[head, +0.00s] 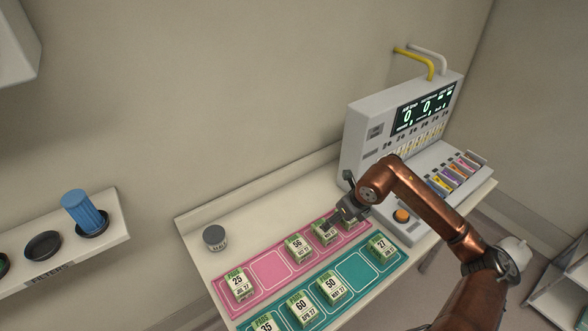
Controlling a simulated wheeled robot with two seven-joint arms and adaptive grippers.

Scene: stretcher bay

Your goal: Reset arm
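My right arm, copper-coloured, comes in from the lower right. Its dark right gripper (346,212) is over the far right end of the pink mat (270,268), close to a small green-and-white box (326,232). The fingers are small and partly hidden by the wrist, so I cannot tell whether they are open or hold anything. My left gripper is not in view.
More boxes stand on the pink mat, such as box 25 (238,284), and on the teal mat (356,268). A grey jar (214,238), a console (372,130) and an orange button (401,215) are nearby. A wall shelf (70,262) holds a blue filter (84,212).

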